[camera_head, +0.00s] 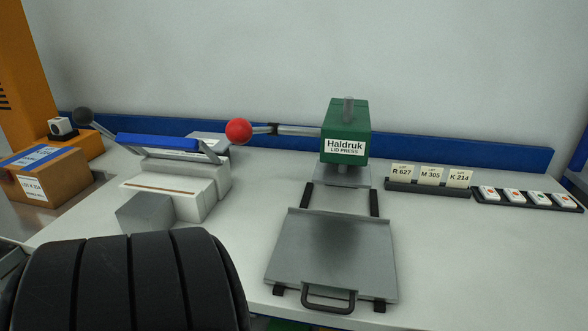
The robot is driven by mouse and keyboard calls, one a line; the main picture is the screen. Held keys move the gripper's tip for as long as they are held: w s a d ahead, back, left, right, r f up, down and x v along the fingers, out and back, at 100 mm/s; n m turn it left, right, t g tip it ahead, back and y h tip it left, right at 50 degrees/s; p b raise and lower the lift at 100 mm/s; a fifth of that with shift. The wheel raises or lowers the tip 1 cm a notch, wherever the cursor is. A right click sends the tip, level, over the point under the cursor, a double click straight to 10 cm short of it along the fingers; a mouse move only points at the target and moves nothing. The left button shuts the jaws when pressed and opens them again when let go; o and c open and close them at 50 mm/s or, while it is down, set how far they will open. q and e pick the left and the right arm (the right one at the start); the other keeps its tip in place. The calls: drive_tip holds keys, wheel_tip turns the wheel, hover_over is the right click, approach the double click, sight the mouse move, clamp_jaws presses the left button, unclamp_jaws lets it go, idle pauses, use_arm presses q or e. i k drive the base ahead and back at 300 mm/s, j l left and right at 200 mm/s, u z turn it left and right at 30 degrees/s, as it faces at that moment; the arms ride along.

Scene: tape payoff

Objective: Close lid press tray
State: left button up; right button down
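The green Haldruk lid press (346,130) stands at the back middle of the white table. Its lever with a red ball knob (239,131) points out to the left. The flat grey press tray (333,250) lies in front of the press, pulled out toward the front along two black rails (375,203). Nothing is seen lying on the tray. A black handle (315,299) is on the tray's front edge, near the table's front. Neither of my grippers is in view.
A grey and white device with a blue top bar (170,142) stands left of the press, with a grey block (145,213) before it. A cardboard box (43,175) is far left. Label cards (430,176) and a dark strip of white pieces (526,198) are right. The right front table is clear.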

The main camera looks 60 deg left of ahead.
sight(349, 256)
drive_tip(key=j+u, duration=0.1)
drive_tip(key=u, duration=1.55)
